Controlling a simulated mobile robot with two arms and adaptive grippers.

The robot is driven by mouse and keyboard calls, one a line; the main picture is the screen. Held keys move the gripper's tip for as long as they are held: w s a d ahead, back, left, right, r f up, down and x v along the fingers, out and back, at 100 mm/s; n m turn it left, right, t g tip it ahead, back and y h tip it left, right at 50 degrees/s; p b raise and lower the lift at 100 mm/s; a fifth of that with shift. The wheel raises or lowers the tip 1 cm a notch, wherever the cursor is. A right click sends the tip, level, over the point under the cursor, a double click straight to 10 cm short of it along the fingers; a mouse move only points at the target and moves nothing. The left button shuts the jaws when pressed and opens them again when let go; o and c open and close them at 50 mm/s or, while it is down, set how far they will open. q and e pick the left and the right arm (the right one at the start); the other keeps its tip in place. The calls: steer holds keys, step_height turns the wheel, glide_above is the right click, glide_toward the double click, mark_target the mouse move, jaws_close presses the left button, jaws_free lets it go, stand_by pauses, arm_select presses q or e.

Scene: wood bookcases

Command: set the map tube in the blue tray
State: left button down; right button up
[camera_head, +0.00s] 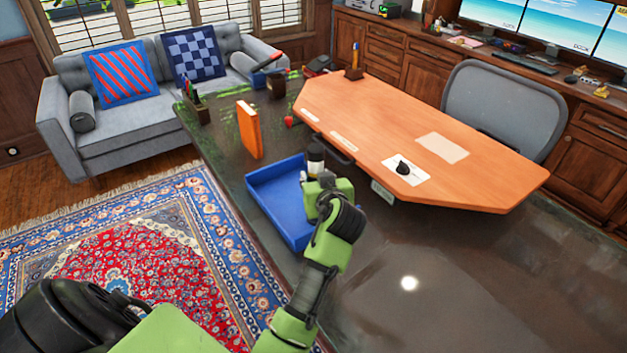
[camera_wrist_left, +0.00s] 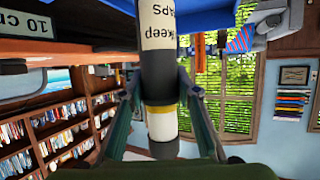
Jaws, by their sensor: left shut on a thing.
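The blue tray (camera_head: 272,196) lies open on the dark desk, left of the raised orange wooden top. The map tube (camera_head: 315,158) shows its dark and pale end above my left gripper (camera_head: 318,177), at the tray's right side in the head view. In the left wrist view the map tube (camera_wrist_left: 158,50) is white with printed letters, with a dark band and a pale lower end. My left gripper (camera_wrist_left: 160,100) is shut on it, a finger on each side. The gripper hides part of the tray. I cannot tell whether the tube touches the tray. My right gripper is not in view.
An orange book (camera_head: 247,130) stands upright behind the tray, with a small red object (camera_head: 289,121) near it. The orange wooden top (camera_head: 420,140) stands close on the tray's right. The dark desk in front (camera_head: 450,270) is clear.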

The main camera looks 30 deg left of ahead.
arm_select(q)
steer(key=shift+s, duration=0.1)
steer(key=shift+d+r, duration=0.15)
steer(key=shift+d, duration=0.05)
steer(key=shift+s+d, duration=0.1)
steer(key=shift+d, duration=0.1)
steer(key=shift+f, duration=0.2)
steer(key=c, duration=1.6)
jaws_free()
steer(key=shift+o, duration=0.4)
steer(key=shift+a, duration=0.15)
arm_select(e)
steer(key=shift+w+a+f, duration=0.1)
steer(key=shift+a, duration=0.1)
arm_select(q)
steer(key=shift+r, duration=0.15)
